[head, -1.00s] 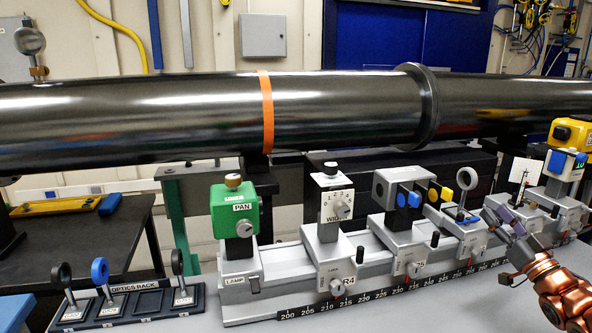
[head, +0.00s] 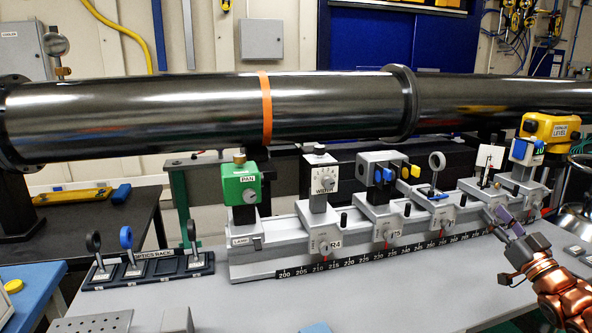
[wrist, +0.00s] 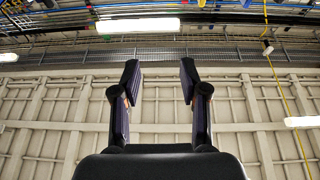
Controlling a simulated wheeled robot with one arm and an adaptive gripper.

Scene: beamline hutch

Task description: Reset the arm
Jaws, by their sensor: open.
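My gripper (head: 501,219) is at the right of the head view, on my copper-coloured arm, in front of the right part of the rail. In the wrist view my gripper (wrist: 160,85) shows two dark fingers apart with nothing between them. Behind them are only a panelled wall, cables and ceiling lights. In the head view the fingers look close to the rail's carriers, but I cannot tell whether they touch.
A scaled rail (head: 268,262) carries a green PAN box (head: 238,186), a white dial box (head: 323,181) and several optics. An optics rack (head: 150,270) stands left. A large dark pipe (head: 200,112) runs behind. The grey bench front (head: 380,295) is mostly clear.

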